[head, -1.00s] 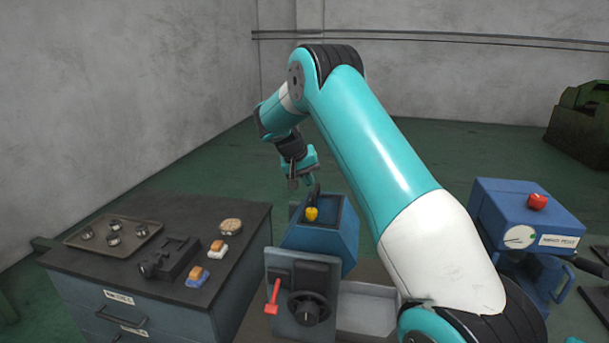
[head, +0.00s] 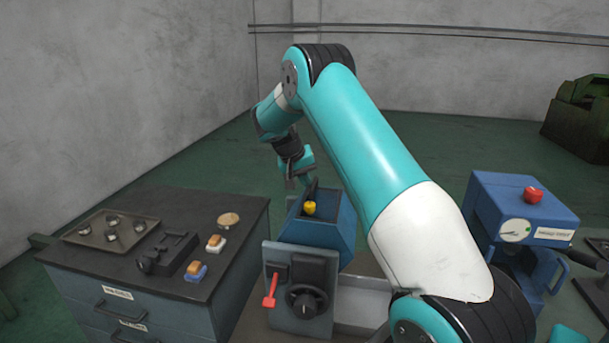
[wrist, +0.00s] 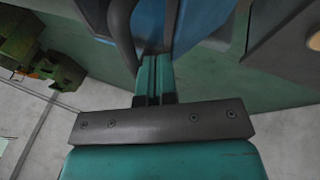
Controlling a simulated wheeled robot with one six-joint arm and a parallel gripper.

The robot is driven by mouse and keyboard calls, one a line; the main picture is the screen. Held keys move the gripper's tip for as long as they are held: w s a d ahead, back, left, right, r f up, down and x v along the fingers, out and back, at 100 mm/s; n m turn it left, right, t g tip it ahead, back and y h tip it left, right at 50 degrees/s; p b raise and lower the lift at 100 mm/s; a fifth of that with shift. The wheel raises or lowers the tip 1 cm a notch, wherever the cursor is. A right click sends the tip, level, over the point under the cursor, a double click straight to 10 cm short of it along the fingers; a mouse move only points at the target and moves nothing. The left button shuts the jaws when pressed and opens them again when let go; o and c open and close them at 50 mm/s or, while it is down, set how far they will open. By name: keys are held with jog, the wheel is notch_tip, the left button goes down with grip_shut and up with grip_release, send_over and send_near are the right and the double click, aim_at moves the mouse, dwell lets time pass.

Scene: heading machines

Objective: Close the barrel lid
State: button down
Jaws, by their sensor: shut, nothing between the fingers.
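The blue machine (head: 325,233) with a sloping box-shaped body stands in the middle of the head view. A yellow knob (head: 310,208) sits at its top, beside a dark upright piece. I cannot tell for sure which part is the barrel lid. My gripper (head: 308,182) is at the machine's top, just behind the yellow knob. In the wrist view its teal fingers (wrist: 152,80) are together and hold nothing. A dark curved bar (wrist: 122,35) lies close to the left of the fingertips, with a blue surface (wrist: 184,22) beyond. Contact cannot be made out.
A cabinet (head: 85,270) at left carries a tray (head: 85,232), a dark fixture and small blocks. A front panel with a red lever (head: 270,290) and black handwheel (head: 306,301) stands before the machine. Another blue machine with a red button (head: 533,195) is at right.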

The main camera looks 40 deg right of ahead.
jog(key=shift+a+r+p, duration=0.1)
jog(key=shift+r+p, duration=0.3)
jog(key=shift+r, duration=0.5)
jog(key=shift+w+a+r+p, duration=0.1)
jog(key=shift+w+r+p, duration=0.2)
jog(key=shift+r+p, duration=0.4)
jog(key=w+a+r, duration=0.2)
jog(key=w+a, duration=0.5)
jog(key=a, duration=0.2)
jog(key=shift+w+r+b, duration=0.2)
jog(key=shift+r+b, duration=0.1)
jog(key=shift+r, duration=0.05)
